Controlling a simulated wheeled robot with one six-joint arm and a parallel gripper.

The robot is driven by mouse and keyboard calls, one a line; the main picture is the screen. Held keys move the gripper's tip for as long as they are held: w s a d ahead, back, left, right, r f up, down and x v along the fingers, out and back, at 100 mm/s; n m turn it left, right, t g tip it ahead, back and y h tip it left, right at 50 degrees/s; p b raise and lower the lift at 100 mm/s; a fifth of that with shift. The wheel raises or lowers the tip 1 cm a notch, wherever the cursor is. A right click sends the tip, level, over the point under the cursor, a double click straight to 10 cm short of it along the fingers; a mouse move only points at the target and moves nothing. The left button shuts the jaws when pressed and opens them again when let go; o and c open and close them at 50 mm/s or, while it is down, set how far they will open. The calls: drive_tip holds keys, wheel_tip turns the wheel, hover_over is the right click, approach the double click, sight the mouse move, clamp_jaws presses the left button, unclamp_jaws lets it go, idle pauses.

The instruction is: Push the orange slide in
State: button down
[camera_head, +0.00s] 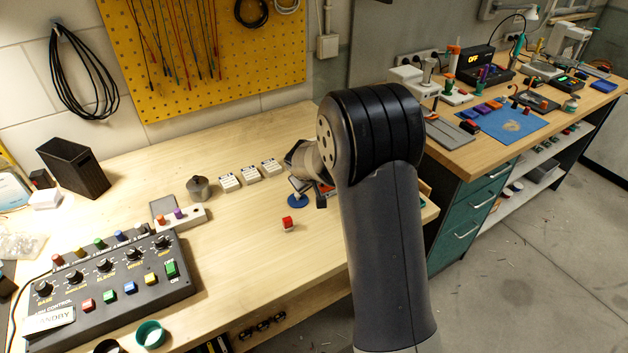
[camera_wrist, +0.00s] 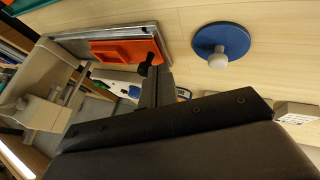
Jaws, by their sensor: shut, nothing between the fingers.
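The orange slide (camera_wrist: 125,50) shows in the wrist view as a flat orange piece in a grey metal frame (camera_wrist: 90,36), beside a dark knob-like tip. My gripper (camera_wrist: 152,72) is shut and empty, its fingertips close to the right end of the orange piece; I cannot tell whether they touch it. In the head view my gripper (camera_head: 320,198) is low over the bench, and my arm hides most of the slide.
A blue disc with a pale knob (camera_wrist: 222,42) lies right of the slide; it also shows in the head view (camera_head: 297,201). A red block (camera_head: 287,223) stands nearer on the bench. A control box (camera_head: 115,275) is at left. Bare wood lies between them.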

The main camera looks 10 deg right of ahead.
drive_tip(key=d, duration=0.2)
drive_tip(key=w+d+p, duration=0.1)
drive_tip(key=d, duration=0.2)
drive_tip(key=w+d+p, duration=0.1)
drive_tip(key=d, duration=0.1)
drive_tip(key=shift+w+d, duration=0.25)
drive_tip(key=shift+d, duration=0.15)
drive_tip(key=shift+r, duration=0.1)
